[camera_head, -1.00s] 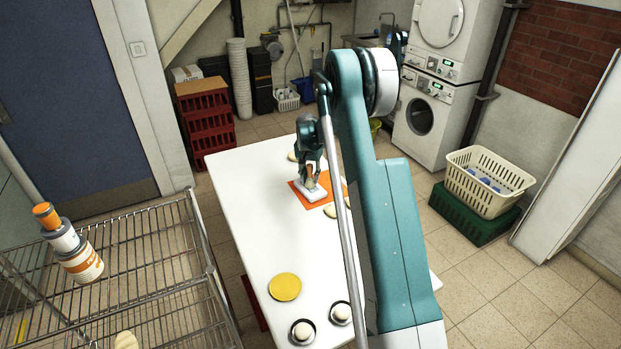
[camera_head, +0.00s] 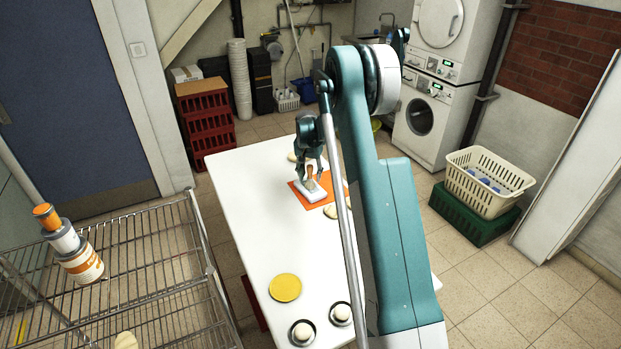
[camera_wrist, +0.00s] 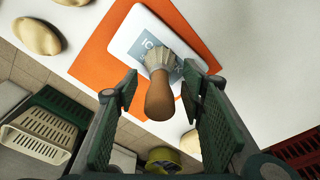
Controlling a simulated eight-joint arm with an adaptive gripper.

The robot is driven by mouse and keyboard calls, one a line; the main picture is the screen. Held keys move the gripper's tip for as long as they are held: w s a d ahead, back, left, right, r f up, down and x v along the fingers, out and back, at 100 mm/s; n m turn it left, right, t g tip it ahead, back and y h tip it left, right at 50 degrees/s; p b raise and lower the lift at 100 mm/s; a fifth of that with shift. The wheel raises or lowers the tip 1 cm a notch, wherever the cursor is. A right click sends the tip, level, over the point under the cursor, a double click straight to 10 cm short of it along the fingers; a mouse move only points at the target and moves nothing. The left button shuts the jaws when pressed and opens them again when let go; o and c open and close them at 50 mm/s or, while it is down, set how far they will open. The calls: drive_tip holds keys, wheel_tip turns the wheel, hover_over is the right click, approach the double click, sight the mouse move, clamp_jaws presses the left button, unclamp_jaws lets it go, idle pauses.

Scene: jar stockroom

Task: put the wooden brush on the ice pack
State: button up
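The wooden brush (camera_wrist: 160,98) is between the fingers of my gripper (camera_wrist: 161,88) in the wrist view. Its pale bristles meet the white ice pack (camera_wrist: 130,32) and its brown handle points up toward the wrist camera. The fingers are spread, with a gap on both sides of the handle. The ice pack lies on an orange mat (camera_wrist: 92,62). In the head view, my gripper (camera_head: 312,176) is over the ice pack (camera_head: 314,194), and the brush (camera_head: 309,173) is small and partly hidden.
Several pale, roundish things lie near the mat, one at upper left in the wrist view (camera_wrist: 37,37). A yellow disc (camera_head: 285,287) and two dark dishes with white balls (camera_head: 302,332) (camera_head: 341,313) are at the table's near end. The table's middle left is clear.

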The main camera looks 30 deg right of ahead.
sight(310, 166)
drive_tip(key=r, duration=0.7)
drive_tip(key=s+a+r+p, duration=0.1)
drive_tip(key=r, duration=0.2)
drive_tip(key=shift+r, duration=0.2)
drive_tip(key=shift+s+a, duration=0.1)
drive_tip(key=shift+s+a+r, duration=0.15)
drive_tip(key=shift+a+r, duration=0.05)
drive_tip(key=shift+r, duration=0.15)
drive_tip(key=s+a+r+n+t, duration=0.1)
drive_tip(key=s+a+r+n, duration=0.1)
drive_tip(key=s+a+r, duration=0.75)
drive_tip(key=s+a+r+n+t, duration=0.2)
drive_tip(key=s+a+r, duration=0.5)
drive_tip(key=s+r, duration=0.6)
drive_tip(key=s+a+r+n+t, duration=0.1)
drive_tip(key=s+a, duration=0.2)
drive_tip(key=s, duration=0.5)
drive_tip(key=s+a+r+n, duration=0.1)
drive_tip(key=s+a, duration=0.3)
drive_tip(key=s, duration=0.4)
drive_tip(key=s+a+f+n+t, duration=0.1)
drive_tip(key=s+a+f, duration=0.1)
drive_tip(key=s, duration=0.6)
drive_tip(key=s+a+f+n+t+y, duration=0.1)
drive_tip(key=s+a+f+n, duration=0.1)
drive_tip(key=s, duration=0.5)
drive_tip(key=shift+s+a+f, duration=0.2)
drive_tip(key=shift+s+f, duration=0.15)
drive_tip(key=shift+f, duration=0.2)
